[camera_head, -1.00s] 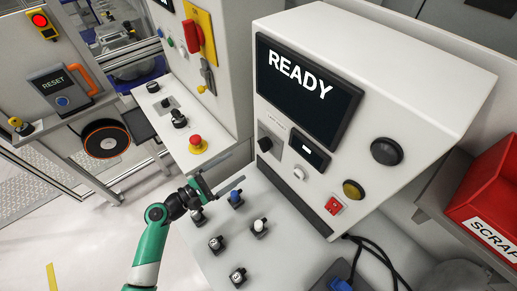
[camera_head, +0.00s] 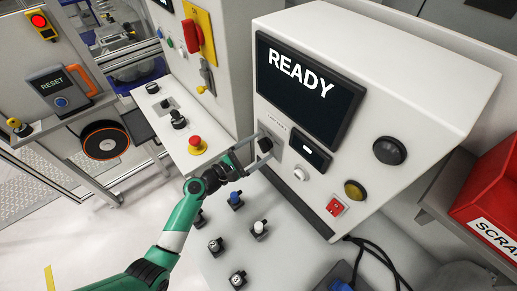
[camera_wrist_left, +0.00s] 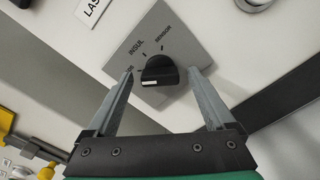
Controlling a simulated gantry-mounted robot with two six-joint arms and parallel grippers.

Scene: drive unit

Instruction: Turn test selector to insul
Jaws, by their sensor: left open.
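The test selector (camera_head: 265,145) is a black knob on a grey plate on the sloped front of the white test console. In the left wrist view the knob (camera_wrist_left: 158,72) has a white mark at its lower left end. The label INSUL (camera_wrist_left: 136,47) is printed up and left of it, with SENSOR further right and a partly hidden label at left. My left gripper (camera_head: 262,149) is open at the selector. In the wrist view its fingers (camera_wrist_left: 162,74) stand on either side of the knob, with gaps showing. My right gripper is not in view.
The READY screen (camera_head: 308,88) is above the selector. A small display (camera_head: 304,148) and white button (camera_head: 300,174) are just right of it. Several small knobs stand on the lower shelf (camera_head: 285,245). A red emergency button (camera_head: 197,143) is to the left.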

